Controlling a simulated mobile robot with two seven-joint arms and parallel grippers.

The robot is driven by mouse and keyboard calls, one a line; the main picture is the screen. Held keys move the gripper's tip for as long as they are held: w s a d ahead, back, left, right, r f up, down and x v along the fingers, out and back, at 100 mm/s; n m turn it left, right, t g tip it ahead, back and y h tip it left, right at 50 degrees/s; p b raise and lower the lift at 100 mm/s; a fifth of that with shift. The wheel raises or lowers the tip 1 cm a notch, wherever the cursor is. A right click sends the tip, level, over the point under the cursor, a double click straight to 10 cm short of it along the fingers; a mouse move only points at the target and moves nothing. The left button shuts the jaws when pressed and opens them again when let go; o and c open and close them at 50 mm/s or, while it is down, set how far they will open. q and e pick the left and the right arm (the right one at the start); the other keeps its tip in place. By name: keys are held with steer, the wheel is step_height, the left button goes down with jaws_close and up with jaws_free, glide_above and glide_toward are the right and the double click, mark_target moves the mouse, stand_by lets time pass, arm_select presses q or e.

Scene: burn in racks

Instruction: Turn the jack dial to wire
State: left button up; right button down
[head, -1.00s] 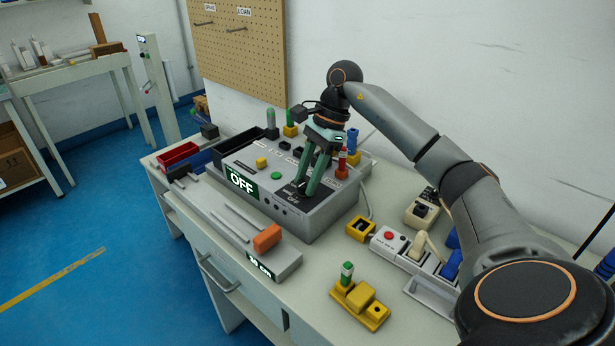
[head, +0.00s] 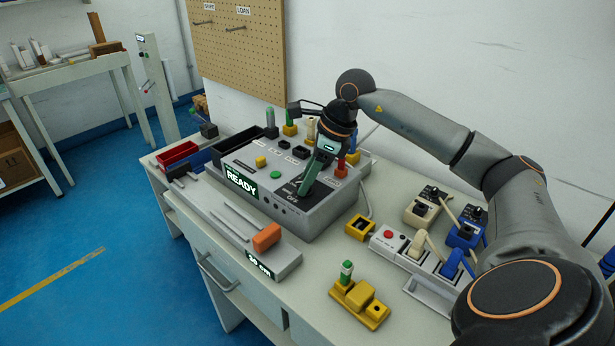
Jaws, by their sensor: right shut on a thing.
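The grey test box (head: 318,216) stands on the bench, with a display (head: 241,181) on its front that reads READY. The jack dial is at the right part of the box top, on a dark panel (head: 288,189), and is mostly hidden by my right gripper. My right gripper (head: 303,190) points down onto that panel, its fingers close together on the dial. I cannot read which mark the dial points to. My left gripper is not in view.
An orange block (head: 267,237) lies on a grey gauge in front. A yellow fixture (head: 359,303), a yellow socket block (head: 360,227) and a red-button unit (head: 390,240) stand to the right.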

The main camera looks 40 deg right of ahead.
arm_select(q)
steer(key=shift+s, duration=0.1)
arm_select(e)
steer(key=shift+m, duration=0.5)
steer(key=shift+c, duration=2.3)
jaws_free()
arm_select(q)
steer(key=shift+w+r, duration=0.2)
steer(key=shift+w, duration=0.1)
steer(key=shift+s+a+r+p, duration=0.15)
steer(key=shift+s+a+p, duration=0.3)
steer(key=shift+p, duration=0.45)
arm_select(e)
steer(key=v, duration=1.2)
steer(key=shift+s+a+r, duration=0.15)
steer(key=shift+a+r, duration=0.05)
steer(key=shift+r, duration=0.1)
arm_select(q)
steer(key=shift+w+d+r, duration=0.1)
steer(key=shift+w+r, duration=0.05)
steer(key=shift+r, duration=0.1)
